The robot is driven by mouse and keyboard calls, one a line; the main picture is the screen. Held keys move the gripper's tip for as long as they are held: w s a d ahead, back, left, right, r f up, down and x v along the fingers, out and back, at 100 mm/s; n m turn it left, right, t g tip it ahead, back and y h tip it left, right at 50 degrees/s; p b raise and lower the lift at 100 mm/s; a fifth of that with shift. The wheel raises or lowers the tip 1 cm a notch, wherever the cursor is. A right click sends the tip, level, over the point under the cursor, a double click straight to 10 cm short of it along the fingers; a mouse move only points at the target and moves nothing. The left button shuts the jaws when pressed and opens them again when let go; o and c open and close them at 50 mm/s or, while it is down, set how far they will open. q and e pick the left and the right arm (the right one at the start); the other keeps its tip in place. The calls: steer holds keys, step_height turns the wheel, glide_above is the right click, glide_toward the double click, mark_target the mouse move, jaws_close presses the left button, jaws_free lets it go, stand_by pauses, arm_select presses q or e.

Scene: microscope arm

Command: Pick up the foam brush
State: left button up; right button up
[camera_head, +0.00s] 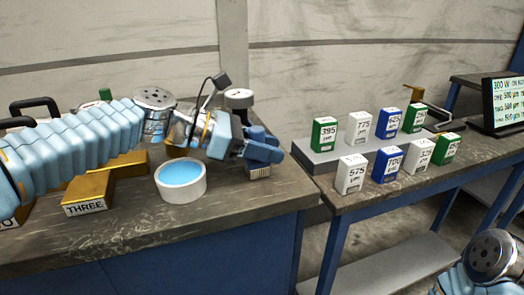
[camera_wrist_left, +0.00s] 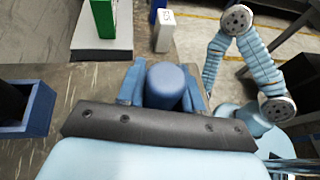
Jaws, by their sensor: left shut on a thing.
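My left gripper (camera_head: 262,150) is over the right end of the left bench. In the left wrist view its two blue fingers (camera_wrist_left: 166,88) stand on either side of a blue rounded piece (camera_wrist_left: 167,80), which looks like the foam brush's handle. A pale beige block (camera_head: 259,172), seemingly the brush's head, shows just below the fingers in the head view. I cannot tell whether it touches the bench. The fingers hide the rest of the brush. My right arm shows at the lower right, but its gripper is out of view.
A white dish of blue liquid (camera_head: 181,181) stands left of the gripper. Gold blocks (camera_head: 88,193) lie farther left. Several numbered boxes (camera_head: 352,173) stand on and before a grey step on the right bench. A screen (camera_head: 505,103) stands at far right.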

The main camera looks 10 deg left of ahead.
mark_target(255, 128)
arm_select(q)
step_height(255, 128, up, 3)
steer(key=shift+r+p, duration=0.1)
steer(key=shift+p, duration=0.25)
steer(key=s+a+r+p, duration=0.1)
steer(key=s+a+r, duration=0.5)
steer(key=s+r, duration=0.3)
steer(key=s, duration=0.3)
steer(key=shift+s+r, duration=0.3)
steer(key=shift+r, duration=0.05)
stand_by(0.8)
